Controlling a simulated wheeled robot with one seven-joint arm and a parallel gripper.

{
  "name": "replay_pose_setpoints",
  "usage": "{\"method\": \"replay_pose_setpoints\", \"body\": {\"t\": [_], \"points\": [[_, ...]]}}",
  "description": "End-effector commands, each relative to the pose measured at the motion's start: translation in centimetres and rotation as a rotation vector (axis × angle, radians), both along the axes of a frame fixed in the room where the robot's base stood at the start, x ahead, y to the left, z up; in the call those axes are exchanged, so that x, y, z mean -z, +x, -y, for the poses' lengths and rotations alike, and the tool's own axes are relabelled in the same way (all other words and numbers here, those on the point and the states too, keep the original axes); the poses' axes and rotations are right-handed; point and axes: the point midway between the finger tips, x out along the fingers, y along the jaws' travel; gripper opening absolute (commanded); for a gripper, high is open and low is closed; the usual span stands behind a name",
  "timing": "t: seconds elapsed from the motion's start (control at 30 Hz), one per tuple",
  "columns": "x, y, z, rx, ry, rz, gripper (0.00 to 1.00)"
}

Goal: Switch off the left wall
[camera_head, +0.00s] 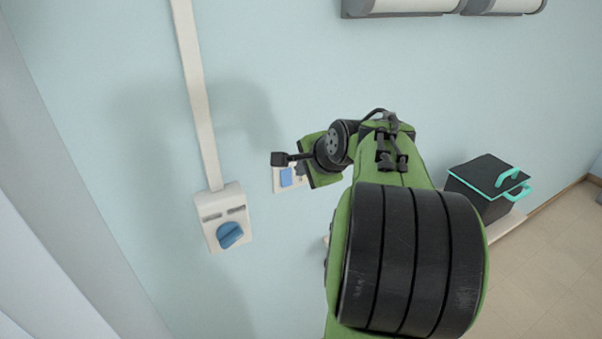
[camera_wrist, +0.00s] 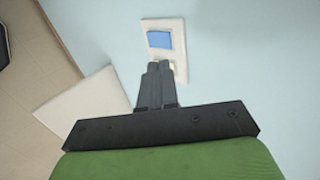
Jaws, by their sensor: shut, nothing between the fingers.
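A white wall plate (camera_wrist: 179,25) with a blue rocker (camera_wrist: 159,40) is on the pale blue wall in the wrist view. Beside the tips a small pale part shows, mostly hidden. I cannot tell whether the tips touch the plate.
A white box with a blue rotary knob (camera_head: 230,235) is on the wall to the left, below a vertical white conduit (camera_head: 196,90). A dark box with turquoise handles (camera_head: 487,176) stands on a pale ledge (camera_head: 507,224) at right. Dispensers (camera_head: 410,8) hang above.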

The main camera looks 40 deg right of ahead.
Motion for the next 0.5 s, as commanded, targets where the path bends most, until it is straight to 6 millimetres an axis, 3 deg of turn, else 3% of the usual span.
{"method": "replay_pose_setpoints", "body": {"t": [0.2,0.5], "points": [[-3.5,-2.3,-0.6,0.002,-0.004,0.004,0.00],[-4.2,-3.0,-0.8,0.001,-0.001,0.001,0.00]]}}
